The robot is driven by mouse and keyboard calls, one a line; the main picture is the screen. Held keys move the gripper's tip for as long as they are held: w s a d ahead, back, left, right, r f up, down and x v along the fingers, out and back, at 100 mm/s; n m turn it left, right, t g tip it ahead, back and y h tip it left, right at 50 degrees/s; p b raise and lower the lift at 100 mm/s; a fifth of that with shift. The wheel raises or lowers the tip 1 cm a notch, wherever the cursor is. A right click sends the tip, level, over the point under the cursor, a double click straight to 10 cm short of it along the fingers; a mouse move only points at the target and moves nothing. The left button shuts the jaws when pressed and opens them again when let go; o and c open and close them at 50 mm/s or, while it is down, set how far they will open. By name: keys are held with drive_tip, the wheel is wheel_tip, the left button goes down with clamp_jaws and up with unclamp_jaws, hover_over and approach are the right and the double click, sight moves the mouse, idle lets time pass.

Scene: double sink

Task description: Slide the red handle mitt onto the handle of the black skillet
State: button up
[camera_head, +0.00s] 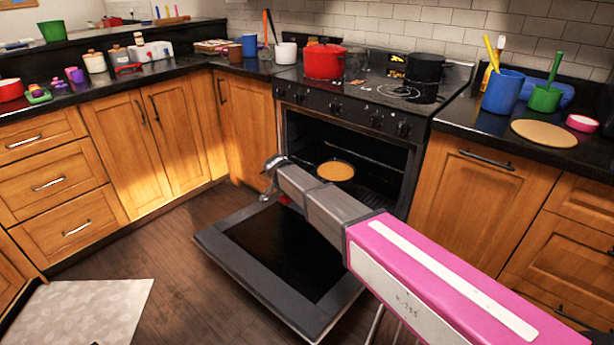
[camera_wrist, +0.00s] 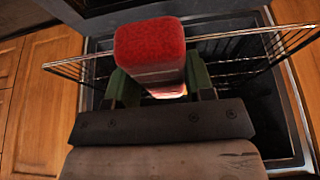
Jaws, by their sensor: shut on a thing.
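The red handle mitt (camera_wrist: 150,48) is between the two green fingers of my gripper (camera_wrist: 158,88) in the wrist view, and the gripper is shut on it. The mitt stands out past the fingertips. In the head view only a small red patch of the mitt (camera_head: 285,200) shows beside my arm. The black skillet (camera_head: 351,180) sits in the open oven, with an orange-brown filling. Its handle is not visible in the head view; my arm may hide it. I cannot make out the skillet in the wrist view.
The oven door (camera_head: 245,262) is folded down in front of the oven. Wire racks (camera_wrist: 245,50) show beyond the mitt. Wooden cabinets (camera_head: 140,150) flank the oven. A red pot (camera_head: 323,62) and a black pot (camera_head: 425,68) stand on the stovetop.

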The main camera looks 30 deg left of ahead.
drive_tip(key=shift+s+a+f, duration=0.45)
drive_tip(key=shift+s+f, duration=0.1)
drive_tip(key=shift+f, duration=0.25)
drive_tip(key=shift+w+d+f, duration=0.45)
drive_tip(key=shift+w+f, duration=0.2)
drive_tip(key=shift+w, duration=1.65)
drive_tip(key=shift+w+d+f, duration=0.45)
drive_tip(key=shift+w+f, duration=0.2)
drive_tip(key=shift+w, duration=1.7)
drive_tip(key=shift+w+d+f, duration=0.45)
drive_tip(key=shift+w+f, duration=0.2)
drive_tip(key=shift+w, duration=1.65)
drive_tip(key=shift+w, duration=0.1)
drive_tip(key=o, duration=1.1)
